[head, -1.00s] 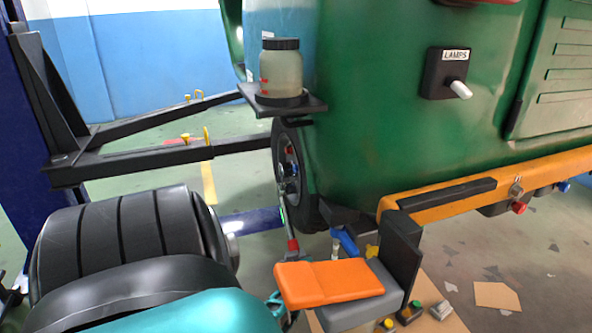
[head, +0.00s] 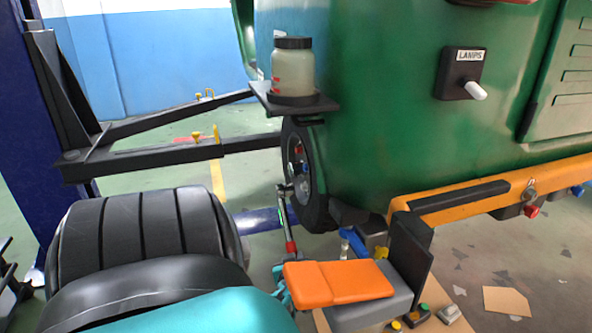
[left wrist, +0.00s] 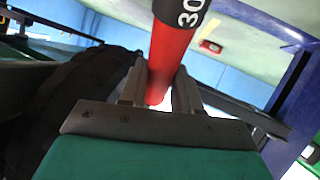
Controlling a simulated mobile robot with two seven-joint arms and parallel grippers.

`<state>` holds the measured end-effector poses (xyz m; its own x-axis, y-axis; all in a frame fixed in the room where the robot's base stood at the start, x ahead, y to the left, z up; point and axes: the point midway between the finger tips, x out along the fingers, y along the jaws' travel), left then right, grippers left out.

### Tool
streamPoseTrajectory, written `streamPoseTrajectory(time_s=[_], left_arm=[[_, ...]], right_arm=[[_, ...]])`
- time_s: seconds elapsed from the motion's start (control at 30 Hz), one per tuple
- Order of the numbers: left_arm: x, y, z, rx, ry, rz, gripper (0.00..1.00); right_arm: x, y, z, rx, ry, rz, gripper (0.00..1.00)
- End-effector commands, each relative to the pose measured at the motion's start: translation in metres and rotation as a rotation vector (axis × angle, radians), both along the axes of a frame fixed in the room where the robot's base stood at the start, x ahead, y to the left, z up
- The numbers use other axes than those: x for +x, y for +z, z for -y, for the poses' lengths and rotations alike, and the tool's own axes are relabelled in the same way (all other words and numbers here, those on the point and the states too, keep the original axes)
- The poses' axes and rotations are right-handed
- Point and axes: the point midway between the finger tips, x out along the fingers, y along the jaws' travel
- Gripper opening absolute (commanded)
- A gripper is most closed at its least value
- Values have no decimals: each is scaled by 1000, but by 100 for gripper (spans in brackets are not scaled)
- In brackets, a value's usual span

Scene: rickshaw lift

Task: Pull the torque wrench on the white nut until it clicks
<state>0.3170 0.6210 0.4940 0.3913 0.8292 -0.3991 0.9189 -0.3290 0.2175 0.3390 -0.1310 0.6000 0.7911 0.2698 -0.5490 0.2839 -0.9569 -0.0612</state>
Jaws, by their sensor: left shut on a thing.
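The torque wrench (head: 286,222) stands nearly upright beside the small wheel (head: 316,175) under the green body. Its grey head is at the wheel's hub, and its red grip is low. The white nut cannot be made out; the wrench head may cover it. A red nut (head: 298,151) and a blue nut (head: 304,168) show on the hub. My left gripper (head: 284,277), partly hidden by the orange block, is shut on the wrench's red grip. The left wrist view shows the red grip (left wrist: 165,65) between the two fingers (left wrist: 158,85). My right gripper is not in view.
An orange block (head: 338,283) on a grey base stands just right of my left gripper. A jar (head: 292,68) sits on a black shelf above the wheel. A dark lift arm (head: 160,155) reaches in from the left. Cardboard (head: 505,301) lies on the floor at right.

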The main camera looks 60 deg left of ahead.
Motion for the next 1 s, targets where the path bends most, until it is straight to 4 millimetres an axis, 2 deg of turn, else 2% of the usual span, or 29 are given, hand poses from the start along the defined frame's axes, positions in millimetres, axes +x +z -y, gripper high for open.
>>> streamPoseTrajectory(time_s=[0.47, 1.0], left_arm=[[-12, 2, -2, 4, 0, 1, 0], [-53, 2, -7, 5, -1, 0, 0]], right_arm=[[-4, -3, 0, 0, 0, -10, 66], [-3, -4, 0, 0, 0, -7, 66]])
